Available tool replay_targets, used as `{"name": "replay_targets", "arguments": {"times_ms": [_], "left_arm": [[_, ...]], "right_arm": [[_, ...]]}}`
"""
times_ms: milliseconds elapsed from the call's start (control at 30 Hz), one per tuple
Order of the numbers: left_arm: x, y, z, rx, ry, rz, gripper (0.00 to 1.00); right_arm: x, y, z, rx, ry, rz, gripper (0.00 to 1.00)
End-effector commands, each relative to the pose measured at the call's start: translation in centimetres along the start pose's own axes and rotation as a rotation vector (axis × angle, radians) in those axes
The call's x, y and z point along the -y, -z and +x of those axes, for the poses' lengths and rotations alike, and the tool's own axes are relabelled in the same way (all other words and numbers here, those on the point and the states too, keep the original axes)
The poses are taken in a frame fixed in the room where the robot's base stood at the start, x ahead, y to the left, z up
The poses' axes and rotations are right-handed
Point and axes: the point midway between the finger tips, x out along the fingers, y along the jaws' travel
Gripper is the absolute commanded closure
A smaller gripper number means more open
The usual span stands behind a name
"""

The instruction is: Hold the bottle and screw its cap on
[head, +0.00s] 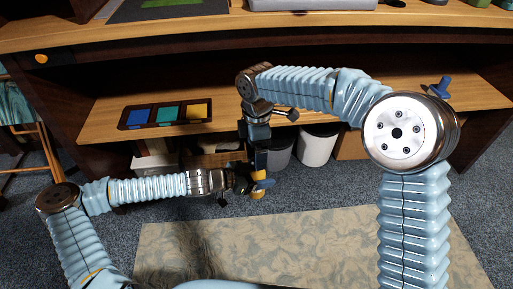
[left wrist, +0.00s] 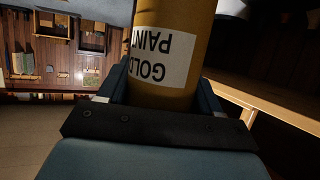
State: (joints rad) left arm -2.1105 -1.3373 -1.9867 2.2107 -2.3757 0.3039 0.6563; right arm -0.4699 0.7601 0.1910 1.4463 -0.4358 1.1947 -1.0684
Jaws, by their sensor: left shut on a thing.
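A gold bottle (head: 257,194) stands about upright, low in front of the desk in the head view. In the left wrist view the same bottle (left wrist: 175,25) carries a white label reading "GOLD PAINT", seen upside down. My left gripper (head: 262,184) is shut around the bottle's body; its fingers show on both sides in the left wrist view (left wrist: 162,92). My right gripper (head: 259,150) points down from straight above the bottle, very close to its top. The cap cannot be made out, and whether the right fingers hold it is too small and dark to tell.
A shelf (head: 345,101) runs behind my arms, with a dark tray (head: 129,127) of coloured squares and a blue object (head: 441,86). White (head: 317,148) and grey (head: 280,149) bins stand under it. A patterned rug (head: 320,245) lies on the floor in front.

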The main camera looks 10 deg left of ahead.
Motion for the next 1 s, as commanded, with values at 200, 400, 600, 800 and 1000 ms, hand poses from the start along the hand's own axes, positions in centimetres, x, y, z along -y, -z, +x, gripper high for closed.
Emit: {"name": "replay_targets", "arguments": {"times_ms": [200, 400, 600, 800, 1000], "left_arm": [[0.0, 0.1, 0.0, -0.001, 0.000, 0.001, 1.00], [0.0, 0.1, 0.0, -0.001, 0.000, 0.001, 1.00], [0.0, 0.1, 0.0, -0.001, 0.000, 0.001, 1.00], [0.0, 0.1, 0.0, -0.001, 0.000, 0.001, 1.00], [0.0, 0.1, 0.0, -0.001, 0.000, 0.001, 1.00]], "right_arm": [[0.0, 0.0, 0.0, 0.000, 0.000, 0.000, 0.08], [-0.1, 0.0, -1.0, 0.000, -0.002, 0.000, 0.08], [-0.1, 0.1, -4.9, -0.002, -0.005, 0.000, 0.08], [-0.1, 0.0, -9.0, -0.001, -0.003, 0.000, 0.08], [-0.1, 0.0, -11.4, 0.000, -0.001, 0.000, 0.08]]}}
